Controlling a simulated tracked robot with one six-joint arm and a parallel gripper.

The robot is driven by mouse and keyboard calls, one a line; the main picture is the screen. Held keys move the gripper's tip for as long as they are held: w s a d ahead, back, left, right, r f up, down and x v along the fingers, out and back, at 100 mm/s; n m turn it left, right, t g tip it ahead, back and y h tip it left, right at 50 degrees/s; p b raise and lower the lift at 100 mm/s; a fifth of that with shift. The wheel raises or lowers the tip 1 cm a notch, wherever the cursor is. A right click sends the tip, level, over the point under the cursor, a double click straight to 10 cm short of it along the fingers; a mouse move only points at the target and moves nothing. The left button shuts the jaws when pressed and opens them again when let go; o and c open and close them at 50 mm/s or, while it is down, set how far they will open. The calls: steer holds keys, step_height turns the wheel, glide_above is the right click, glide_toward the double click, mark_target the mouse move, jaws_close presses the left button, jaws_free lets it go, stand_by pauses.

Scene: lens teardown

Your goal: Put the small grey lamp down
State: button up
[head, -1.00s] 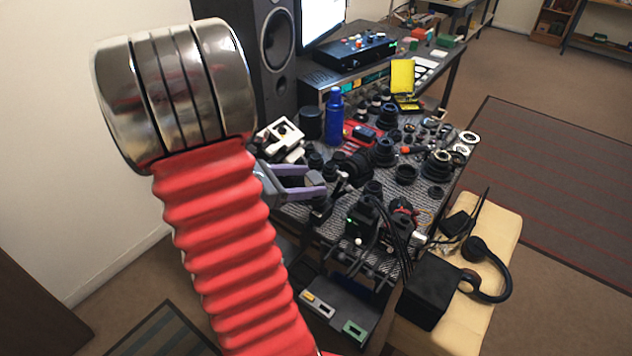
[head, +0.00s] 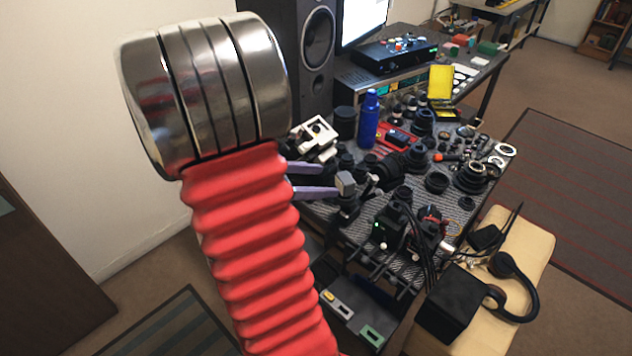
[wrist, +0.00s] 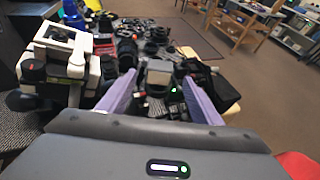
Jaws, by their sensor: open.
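The small grey lamp (head: 346,184) shows a boxy grey head above a dark lower part at the near left side of the cluttered table (head: 338,228). In the wrist view the lamp (wrist: 159,72) is between my two purple fingers, a little beyond them, with gaps on both sides. My gripper (head: 326,180) is open and empty, close to the lamp on its left in the head view; it also shows in the wrist view (wrist: 160,84). The lamp's base is crowded by dark parts, so I cannot tell exactly what it rests on.
A white device (head: 315,138) stands close to the gripper's left in the wrist view (wrist: 62,52). A blue bottle (head: 369,120) and several black lens parts crowd the table. Black equipment with cables (head: 390,228) is at the near edge. Headphones (head: 514,285) lie on a cream seat.

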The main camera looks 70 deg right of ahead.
stand_by(0.3)
steer(key=shift+a, duration=0.1)
steer(key=w+a+r+m+t+y, duration=0.3)
steer(key=w+a+t, duration=0.1)
steer(key=a, duration=1)
steer(key=w+a+r+m+t+y, duration=0.3)
steer(key=w+a+t, duration=0.2)
steer(key=a, duration=0.9)
steer(key=w+a+r+m+t+y, duration=0.2)
steer(key=w+a+t, duration=0.3)
steer(key=a, duration=0.9)
steer(key=shift+w+r+m+t+y, duration=0.25)
steer(key=shift+r+m+t+y, duration=0.15)
steer(key=shift+t+y, duration=0.3)
